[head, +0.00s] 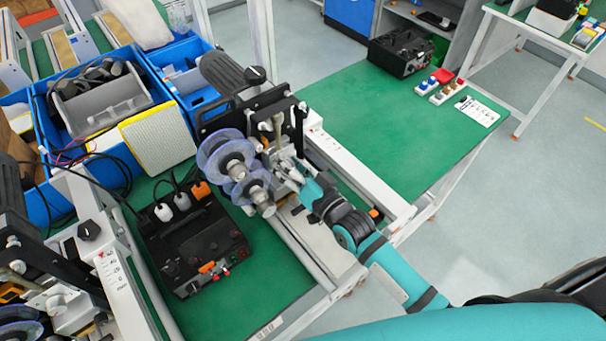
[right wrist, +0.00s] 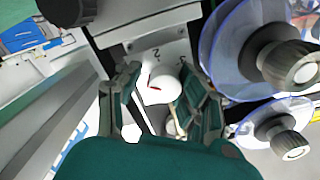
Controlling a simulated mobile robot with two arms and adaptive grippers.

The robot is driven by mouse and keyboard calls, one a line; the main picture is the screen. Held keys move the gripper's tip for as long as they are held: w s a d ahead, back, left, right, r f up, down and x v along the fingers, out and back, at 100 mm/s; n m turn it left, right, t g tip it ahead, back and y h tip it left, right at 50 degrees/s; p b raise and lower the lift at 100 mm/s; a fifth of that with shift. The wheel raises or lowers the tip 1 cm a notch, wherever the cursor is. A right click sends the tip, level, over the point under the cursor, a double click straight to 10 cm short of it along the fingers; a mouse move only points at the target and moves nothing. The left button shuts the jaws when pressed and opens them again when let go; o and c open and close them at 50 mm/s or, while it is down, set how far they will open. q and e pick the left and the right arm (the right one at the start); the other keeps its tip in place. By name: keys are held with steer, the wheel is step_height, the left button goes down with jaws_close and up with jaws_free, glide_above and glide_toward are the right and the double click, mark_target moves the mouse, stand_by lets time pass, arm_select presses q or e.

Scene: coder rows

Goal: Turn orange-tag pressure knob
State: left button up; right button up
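My right gripper (head: 291,178) reaches in from the right to the coder machine (head: 238,120) with the clear purple-edged reels (head: 228,155). In the right wrist view its two fingers (right wrist: 160,105) are apart, one on each side of a round white knob (right wrist: 160,89) with a small red mark. A printed "2" shows on the plate just above this knob. I cannot tell whether the fingers touch it. No orange tag shows on the knob; a small orange piece (head: 375,212) sits by the rail at the machine's right. My left gripper is not in view.
A black control box (head: 195,240) with orange tags stands left of the arm. Blue crates (head: 40,190) and a second coder (head: 30,270) are at the left. In the right wrist view, reels (right wrist: 255,50) stand close right of the fingers. The green table (head: 370,120) beyond is mostly clear.

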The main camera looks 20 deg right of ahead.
steer(key=v, duration=1.2)
steer(key=shift+w+f, duration=0.1)
